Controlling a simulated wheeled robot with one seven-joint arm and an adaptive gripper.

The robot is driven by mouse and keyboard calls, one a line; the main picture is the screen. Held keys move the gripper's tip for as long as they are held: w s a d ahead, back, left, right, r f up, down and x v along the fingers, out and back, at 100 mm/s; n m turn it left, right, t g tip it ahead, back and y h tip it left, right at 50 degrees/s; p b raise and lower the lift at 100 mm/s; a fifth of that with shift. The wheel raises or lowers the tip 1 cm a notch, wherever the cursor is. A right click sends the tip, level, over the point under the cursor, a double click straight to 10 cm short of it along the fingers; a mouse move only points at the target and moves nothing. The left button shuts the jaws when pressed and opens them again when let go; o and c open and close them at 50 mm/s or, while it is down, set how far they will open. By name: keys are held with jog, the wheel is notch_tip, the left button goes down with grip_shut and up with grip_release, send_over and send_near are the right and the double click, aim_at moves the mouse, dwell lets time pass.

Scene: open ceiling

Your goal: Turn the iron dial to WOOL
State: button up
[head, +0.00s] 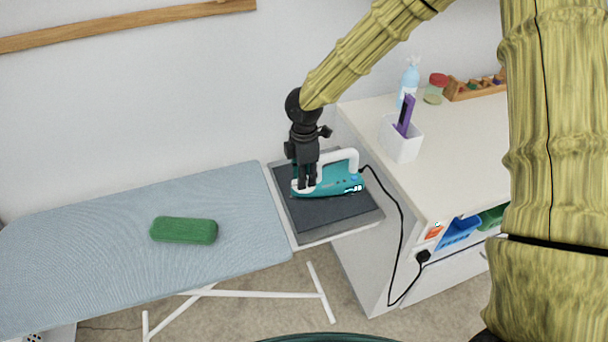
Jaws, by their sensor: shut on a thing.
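A teal and white iron (343,178) stands on the dark rest pad (322,216) at the right end of the ironing board. Its white handle arches over the top, and a black cord leaves its right end. My gripper (307,186) points down at the left part of the iron, with its black fingers shut there. The fingers appear to be closed on the iron's dial, but they hide it. The dial's setting and the WOOL mark cannot be read at this size.
The blue ironing board (100,240) reaches left, with a green case (184,230) on it. A white cabinet (460,138) on the right bears a white cup (401,140), a spray bottle (409,80) and a red-lidded jar (435,90). The black cord (402,240) hangs to a plug at the cabinet's side.

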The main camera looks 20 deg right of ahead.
jog(key=shift+m, duration=0.8)
jog(key=o, duration=1)
jog(key=shift+o, duration=0.2)
notch_tip(320, 180, up, 12)
